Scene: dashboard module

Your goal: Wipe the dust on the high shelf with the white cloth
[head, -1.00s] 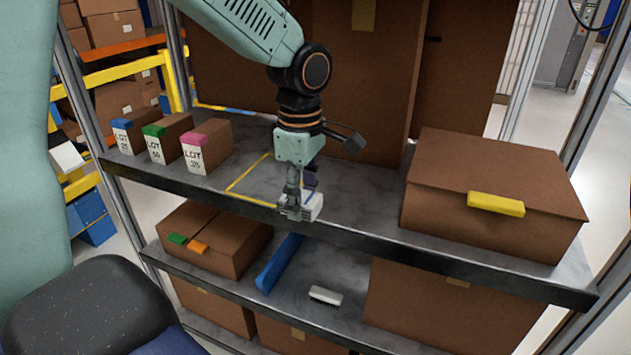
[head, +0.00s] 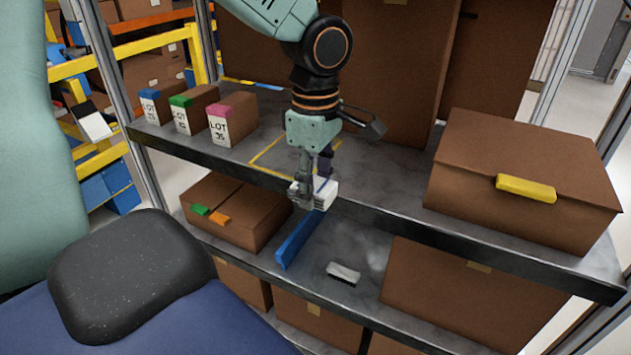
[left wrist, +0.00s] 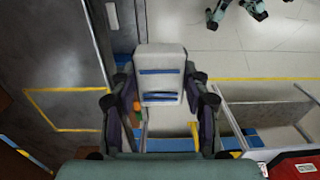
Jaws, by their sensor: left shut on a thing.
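My left gripper (head: 305,188) is shut on the white cloth (head: 322,195), a folded white block at the front edge of the high shelf (head: 365,212). In the left wrist view the cloth (left wrist: 160,78) shows blue stripes between the two fingers (left wrist: 160,100). There it appears just off the shelf edge, with floor beneath it. A yellow outlined square (head: 262,160) is marked on the shelf behind the gripper, partly hidden by it. I cannot make out clear dust on the high shelf. My right gripper is not in view.
Three LOT boxes (head: 232,118) stand left on the high shelf. A large brown box (head: 520,165) with a yellow block (head: 525,188) stands right; tall cartons (head: 400,60) stand behind. The lower shelf holds a blue strip (head: 298,240), a brush (head: 343,274) and boxes (head: 235,210).

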